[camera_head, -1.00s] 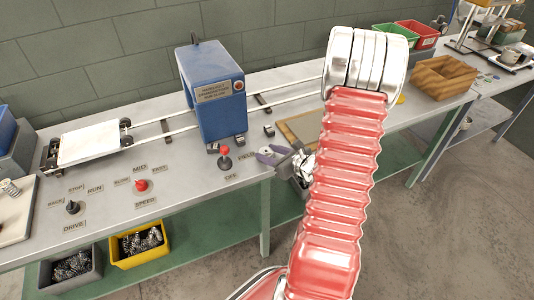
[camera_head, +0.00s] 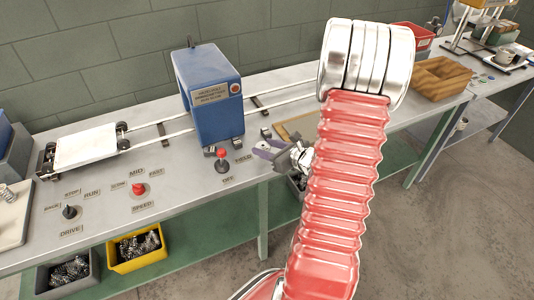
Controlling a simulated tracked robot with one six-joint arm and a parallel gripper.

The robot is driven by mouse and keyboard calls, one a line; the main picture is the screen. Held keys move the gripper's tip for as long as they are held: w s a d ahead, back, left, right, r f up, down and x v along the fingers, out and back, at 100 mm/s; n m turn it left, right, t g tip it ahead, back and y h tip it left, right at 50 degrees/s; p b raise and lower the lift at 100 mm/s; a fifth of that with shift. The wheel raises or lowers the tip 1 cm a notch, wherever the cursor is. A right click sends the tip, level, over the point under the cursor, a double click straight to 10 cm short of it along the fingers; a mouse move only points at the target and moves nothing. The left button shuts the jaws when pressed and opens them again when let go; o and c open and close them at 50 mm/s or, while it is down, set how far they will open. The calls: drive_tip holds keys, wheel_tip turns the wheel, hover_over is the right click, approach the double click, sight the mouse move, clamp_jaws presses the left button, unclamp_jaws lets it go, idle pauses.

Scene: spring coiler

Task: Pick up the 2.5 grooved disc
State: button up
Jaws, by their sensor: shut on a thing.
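My gripper (camera_head: 266,150), with grey-purple fingers, is over the front edge of the bench, right of the blue machine's red-knobbed lever. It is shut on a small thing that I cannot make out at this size. My red ribbed arm hides part of the wrist and the bench behind it. I cannot pick out a grooved disc or a 2.5 marking in this view.
The blue machine (camera_head: 212,100) stands on rails with a flat white carriage (camera_head: 85,147) at left. Levers with red knobs (camera_head: 222,154) stand near the bench front. A wooden tray (camera_head: 440,77) is at right. Yellow (camera_head: 136,252) and grey bins of springs sit below.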

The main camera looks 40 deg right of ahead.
sight(266, 148)
drive_tip(key=shift+r, duration=3.1)
